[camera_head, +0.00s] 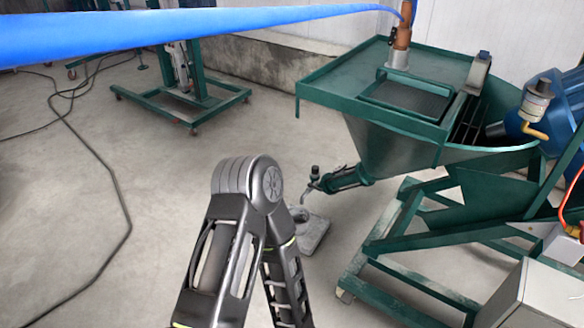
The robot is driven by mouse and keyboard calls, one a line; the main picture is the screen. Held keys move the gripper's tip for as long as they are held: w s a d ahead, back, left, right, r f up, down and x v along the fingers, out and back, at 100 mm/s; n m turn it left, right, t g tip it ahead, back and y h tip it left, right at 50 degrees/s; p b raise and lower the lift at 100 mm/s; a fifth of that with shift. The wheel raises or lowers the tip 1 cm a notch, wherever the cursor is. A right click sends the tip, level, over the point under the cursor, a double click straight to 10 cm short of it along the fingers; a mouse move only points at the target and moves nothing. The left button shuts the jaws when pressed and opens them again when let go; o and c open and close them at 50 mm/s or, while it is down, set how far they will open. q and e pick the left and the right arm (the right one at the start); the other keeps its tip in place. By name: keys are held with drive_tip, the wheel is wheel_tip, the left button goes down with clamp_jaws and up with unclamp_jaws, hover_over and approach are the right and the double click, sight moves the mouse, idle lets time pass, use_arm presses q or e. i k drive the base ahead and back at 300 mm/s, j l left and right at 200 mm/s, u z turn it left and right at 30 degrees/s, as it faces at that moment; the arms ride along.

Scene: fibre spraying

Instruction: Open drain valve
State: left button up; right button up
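A green hopper machine (385,150) stands at the right on a wheeled frame. A green outlet pipe (345,179) leaves the hopper's lower left side. At its end is a small dark valve fitting (313,177) with a short spout pointing down; I take it for the drain valve. Its handle is too small to tell whether it is open or shut. A black jointed arm of mine rises from the bottom middle, its bent joint left of the valve and apart from it in the picture. Neither of my grippers shows.
A blue hose (200,25) crosses the top to a copper-coloured fitting (402,38) above the hopper. A grey block (309,229) lies on the floor below the valve. A green wheeled stand (185,105) and dark cables (110,180) are at the left. Left-hand floor is mostly clear.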

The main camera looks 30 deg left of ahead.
sight(309, 185)
drive_tip(key=i+j+u, duration=0.15)
drive_tip(key=i+j, duration=0.55)
drive_tip(key=j, duration=0.25)
drive_tip(key=i+j+u, duration=0.2)
drive_tip(key=i+j, duration=0.5)
drive_tip(key=j, duration=0.2)
